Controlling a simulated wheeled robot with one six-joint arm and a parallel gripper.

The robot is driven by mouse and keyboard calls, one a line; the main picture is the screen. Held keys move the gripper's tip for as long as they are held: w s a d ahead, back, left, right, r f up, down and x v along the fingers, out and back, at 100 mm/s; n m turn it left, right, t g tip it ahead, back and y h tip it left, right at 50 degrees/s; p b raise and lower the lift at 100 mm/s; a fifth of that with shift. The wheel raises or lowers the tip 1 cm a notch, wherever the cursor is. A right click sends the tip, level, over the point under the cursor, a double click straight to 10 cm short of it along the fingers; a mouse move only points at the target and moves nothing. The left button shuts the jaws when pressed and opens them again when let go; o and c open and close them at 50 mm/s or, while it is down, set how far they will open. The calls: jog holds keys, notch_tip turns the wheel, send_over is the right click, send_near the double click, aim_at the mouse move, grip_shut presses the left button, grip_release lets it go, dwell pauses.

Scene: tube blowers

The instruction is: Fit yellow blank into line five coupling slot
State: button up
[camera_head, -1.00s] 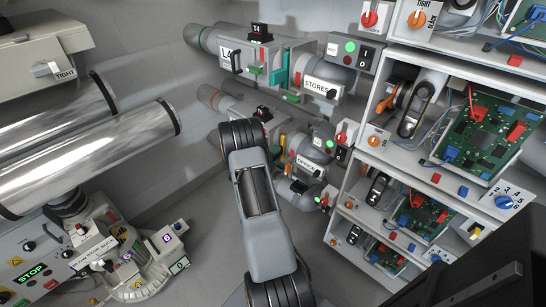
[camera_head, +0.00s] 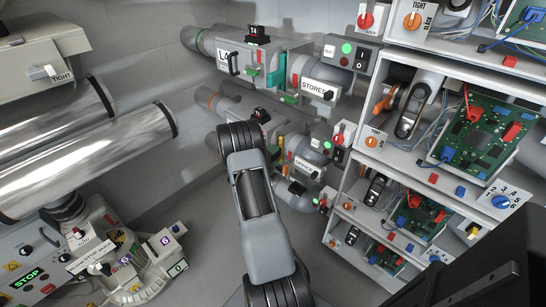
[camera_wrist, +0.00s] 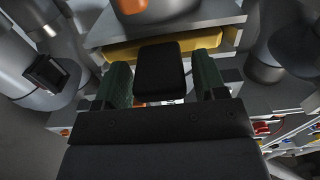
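A narrow yellow piece (camera_head: 282,143) shows at the second tube line, right of my arm. In the wrist view, a wide yellow piece (camera_wrist: 150,50) lies under a grey ledge, just beyond my fingers. I cannot tell if these are the same piece, or which is the blank. My gripper (camera_wrist: 164,84) has two green-padded fingers set apart. A black block (camera_wrist: 161,70) shows between them, with narrow gaps at both sides; I see no clear grip on it. My gripper's end is hidden in the head view. No line five label or its coupling slot is readable.
The upper tube line with a STORES label (camera_head: 318,91) is at centre. Shelves with green circuit boards (camera_head: 478,135) stand right. Grey floor (camera_head: 185,205) is clear left of my arm.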

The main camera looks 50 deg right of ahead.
jog(key=shift+o, duration=0.8)
jog(key=w+a+p, duration=0.1)
jog(key=a, duration=1.2)
jog(key=shift+a, duration=0.35)
